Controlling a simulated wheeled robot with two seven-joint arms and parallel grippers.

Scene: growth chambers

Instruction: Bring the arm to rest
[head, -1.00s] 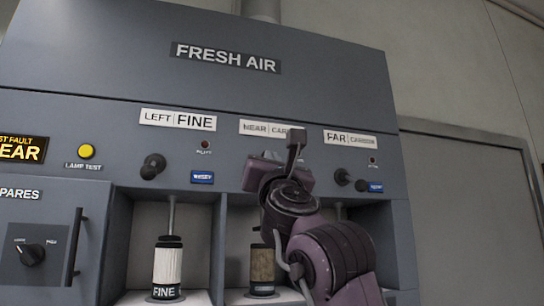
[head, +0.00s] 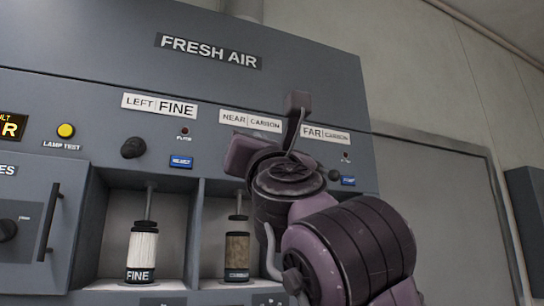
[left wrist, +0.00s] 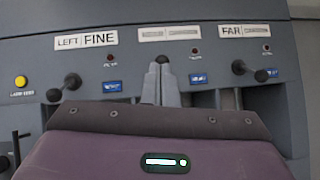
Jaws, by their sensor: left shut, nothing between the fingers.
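My left gripper (left wrist: 161,82) shows in the left wrist view with its two grey fingers together and nothing between them. The fingertips are in front of the control panel, under the NEAR label; whether they touch it I cannot tell. In the head view my purple and black arm comes in from the lower right, and its wrist covers part of the panel below the NEAR label. The fingers are hidden there. My right gripper is not in view.
The grey FRESH AIR cabinet (head: 310,75) carries knobs, lamps and blue buttons. Open bays below hold a white FINE filter (head: 143,251) and a brown filter (head: 238,250). A handle (head: 49,222) sticks out at the left. A grey door (head: 430,210) is at the right.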

